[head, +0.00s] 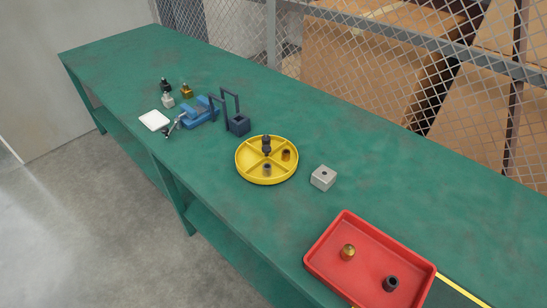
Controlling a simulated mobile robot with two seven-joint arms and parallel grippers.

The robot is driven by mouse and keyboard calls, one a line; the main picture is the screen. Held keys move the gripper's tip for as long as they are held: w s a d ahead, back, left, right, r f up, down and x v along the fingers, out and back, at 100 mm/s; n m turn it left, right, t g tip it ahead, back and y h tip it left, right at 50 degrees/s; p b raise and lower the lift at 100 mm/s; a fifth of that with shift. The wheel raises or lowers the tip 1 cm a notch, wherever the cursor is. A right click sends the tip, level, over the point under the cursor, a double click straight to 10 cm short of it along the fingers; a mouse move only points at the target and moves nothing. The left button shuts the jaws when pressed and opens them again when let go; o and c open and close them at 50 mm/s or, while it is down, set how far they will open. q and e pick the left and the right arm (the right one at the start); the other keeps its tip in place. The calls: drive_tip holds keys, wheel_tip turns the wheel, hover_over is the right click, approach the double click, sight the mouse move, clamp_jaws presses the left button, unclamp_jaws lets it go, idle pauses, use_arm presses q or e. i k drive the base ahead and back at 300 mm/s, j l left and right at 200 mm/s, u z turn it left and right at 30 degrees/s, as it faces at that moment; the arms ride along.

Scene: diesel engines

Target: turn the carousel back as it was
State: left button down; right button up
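The carousel is a round yellow dish (240,163) on the green bench, split by ribs into compartments. A dark stepped part (266,145) stands in the far part of it. A brown hollow cylinder (286,155) sits in the right compartment. A grey cylinder (267,169) sits in the near part. Neither of my grippers shows in the head view.
A grey block with a hole (323,178) stands right of the carousel. A red tray (329,238) at front right holds a brass part (347,252) and a black ring (390,284).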

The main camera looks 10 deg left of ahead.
sight(251, 156)
drive_tip(key=i+j+z, duration=0.1)
drive_tip(key=j+z, duration=0.5)
drive_tip(key=z, duration=0.15)
drive_tip(key=j+z, duration=0.75)
drive_tip(key=i+l, duration=0.05)
drive_tip(key=l, duration=0.05)
